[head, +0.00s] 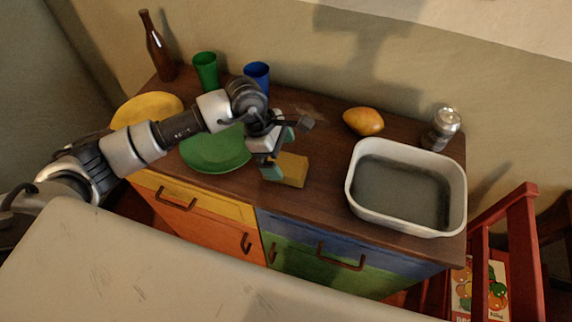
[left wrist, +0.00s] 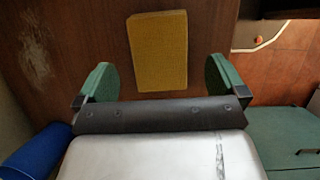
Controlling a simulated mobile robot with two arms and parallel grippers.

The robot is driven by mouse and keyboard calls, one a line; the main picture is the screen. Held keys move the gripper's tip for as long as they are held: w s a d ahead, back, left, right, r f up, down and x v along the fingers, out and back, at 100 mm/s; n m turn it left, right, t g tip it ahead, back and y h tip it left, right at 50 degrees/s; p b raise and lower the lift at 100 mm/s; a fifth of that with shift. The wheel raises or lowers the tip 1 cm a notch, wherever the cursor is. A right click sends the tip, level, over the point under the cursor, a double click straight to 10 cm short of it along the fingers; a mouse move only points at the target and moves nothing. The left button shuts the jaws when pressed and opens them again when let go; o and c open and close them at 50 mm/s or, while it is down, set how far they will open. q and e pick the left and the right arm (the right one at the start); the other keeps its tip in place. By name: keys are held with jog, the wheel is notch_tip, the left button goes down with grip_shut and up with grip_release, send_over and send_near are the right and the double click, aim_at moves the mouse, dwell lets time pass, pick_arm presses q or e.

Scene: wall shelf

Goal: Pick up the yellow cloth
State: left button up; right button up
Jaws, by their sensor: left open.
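The yellow cloth (head: 291,170) is a small folded, flat block lying on the brown wooden top of the cabinet, just right of the green plate. In the left wrist view the yellow cloth (left wrist: 158,50) lies ahead of the fingers, between their lines. My left gripper (head: 280,153) is over the cloth's left side in the head view. In the left wrist view my left gripper (left wrist: 161,80) has its two green fingertips wide apart, with nothing between them. The gripper hides part of the cloth's left end in the head view. My right gripper does not show.
A green plate (head: 215,150), yellow plate (head: 147,108), green cup (head: 206,71), blue cup (head: 257,75) and brown bottle (head: 156,46) stand to the left. Bare wood lies between cloth and basin.

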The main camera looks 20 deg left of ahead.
aim_at(285, 164)
pick_arm(q)
jog(key=p+x, duration=0.1)
jog(key=x, duration=0.3)
jog(key=shift+f, duration=0.35)
jog(key=shift+f, duration=0.1)
jog(key=c, duration=0.9)
